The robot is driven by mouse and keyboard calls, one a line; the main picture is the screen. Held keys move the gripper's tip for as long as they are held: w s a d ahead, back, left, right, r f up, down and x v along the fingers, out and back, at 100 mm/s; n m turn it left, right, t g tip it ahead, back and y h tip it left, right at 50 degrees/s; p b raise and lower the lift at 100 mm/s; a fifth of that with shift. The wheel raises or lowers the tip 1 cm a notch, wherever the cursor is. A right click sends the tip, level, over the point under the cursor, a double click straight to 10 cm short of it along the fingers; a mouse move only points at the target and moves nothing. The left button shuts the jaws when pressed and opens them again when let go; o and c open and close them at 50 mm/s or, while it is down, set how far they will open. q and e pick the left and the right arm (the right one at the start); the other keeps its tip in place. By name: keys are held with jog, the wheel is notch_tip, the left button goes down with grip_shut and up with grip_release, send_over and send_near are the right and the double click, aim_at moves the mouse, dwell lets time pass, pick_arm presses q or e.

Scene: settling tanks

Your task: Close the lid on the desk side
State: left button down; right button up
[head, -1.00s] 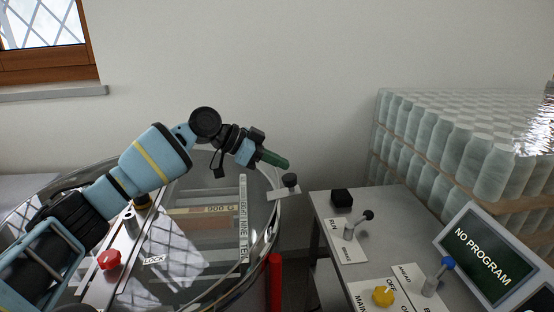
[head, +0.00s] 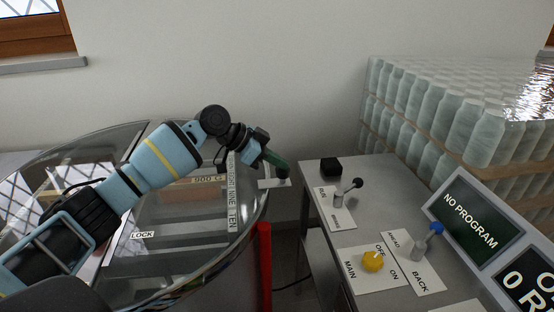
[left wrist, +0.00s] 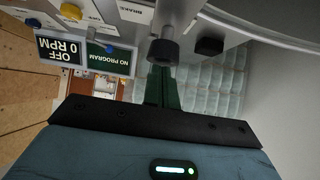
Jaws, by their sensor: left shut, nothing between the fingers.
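The clear lid (head: 190,215) on the desk side covers the right part of the round tank, with printed strips showing on or through it. It looks low and nearly flat; I cannot tell whether it is fully down. A dark knob (head: 283,173) stands on a pale tab at its desk-side edge. My left gripper (head: 276,162) has green fingers, shut and empty, right at the knob; contact is unclear. In the left wrist view the dark knob (left wrist: 163,52) is just beyond the green fingers (left wrist: 162,88). My right gripper is not in view.
A grey control desk (head: 320,240) stands to the right, with a black block (head: 331,167), levers, a yellow knob (head: 373,261) and a NO PROGRAM screen (head: 470,222). Stacked bottles (head: 440,110) stand behind it. A red post (head: 265,265) is between tank and desk.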

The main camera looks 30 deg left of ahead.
pick_arm(q)
jog(key=shift+s+f, duration=0.2)
jog(key=shift+f, duration=0.45)
jog(key=v, duration=0.8)
jog(key=shift+w+r, duration=0.25)
jog(key=shift+r, duration=0.3)
